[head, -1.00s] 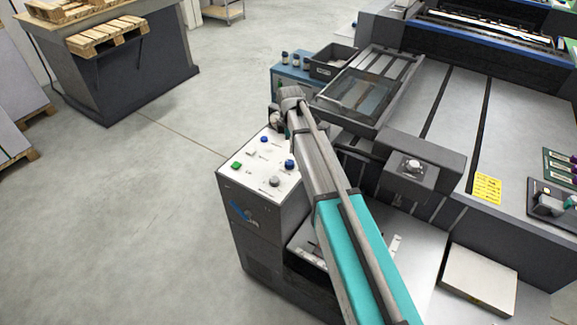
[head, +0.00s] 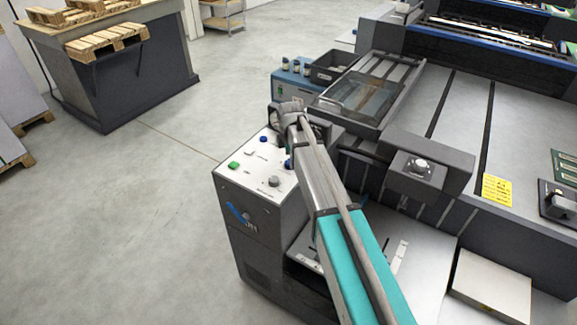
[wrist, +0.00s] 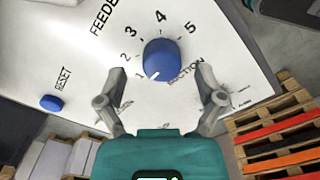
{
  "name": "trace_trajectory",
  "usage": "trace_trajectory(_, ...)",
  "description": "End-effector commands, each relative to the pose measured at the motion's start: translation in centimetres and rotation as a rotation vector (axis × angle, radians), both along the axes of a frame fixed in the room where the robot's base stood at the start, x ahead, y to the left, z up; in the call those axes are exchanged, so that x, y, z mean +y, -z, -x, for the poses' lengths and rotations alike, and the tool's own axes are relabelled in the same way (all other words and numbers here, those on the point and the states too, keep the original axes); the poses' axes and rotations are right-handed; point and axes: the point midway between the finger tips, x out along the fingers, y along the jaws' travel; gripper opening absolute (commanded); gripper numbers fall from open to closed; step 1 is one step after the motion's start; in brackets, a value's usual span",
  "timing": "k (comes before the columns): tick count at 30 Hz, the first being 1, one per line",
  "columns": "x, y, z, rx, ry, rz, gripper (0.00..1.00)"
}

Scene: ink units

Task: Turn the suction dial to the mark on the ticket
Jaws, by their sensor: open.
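In the wrist view the suction dial (wrist: 161,59) is a round blue knob on a white panel. Numbers 1 to 5 are printed in an arc around it. Its white pointer line is at the lower left, near the 1. My gripper (wrist: 160,76) is open, one finger on each side of the dial, with gaps showing between fingers and knob. In the head view my gripper (head: 283,110) is over the far end of the control panel and I cannot make out the dial there. A yellow ticket (head: 497,189) lies on the machine at right; its print is too small to read.
The blue RESET button (wrist: 51,102) is on the same panel. The head view shows a green button (head: 233,165) and a grey knob (head: 273,181) nearer. A dark box with a white knob (head: 420,165) stands right of my arm.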

Motion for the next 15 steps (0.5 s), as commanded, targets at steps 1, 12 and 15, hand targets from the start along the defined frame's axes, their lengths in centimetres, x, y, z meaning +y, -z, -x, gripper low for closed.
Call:
trace_trajectory(1,-0.01,0.66,0.00,0.000,0.000,0.000,0.87)
trace_trajectory(12,-0.04,1.46,-0.01,0.000,0.001,0.000,0.87)
trace_trajectory(15,-0.05,1.44,-0.01,0.000,0.001,0.000,0.87)
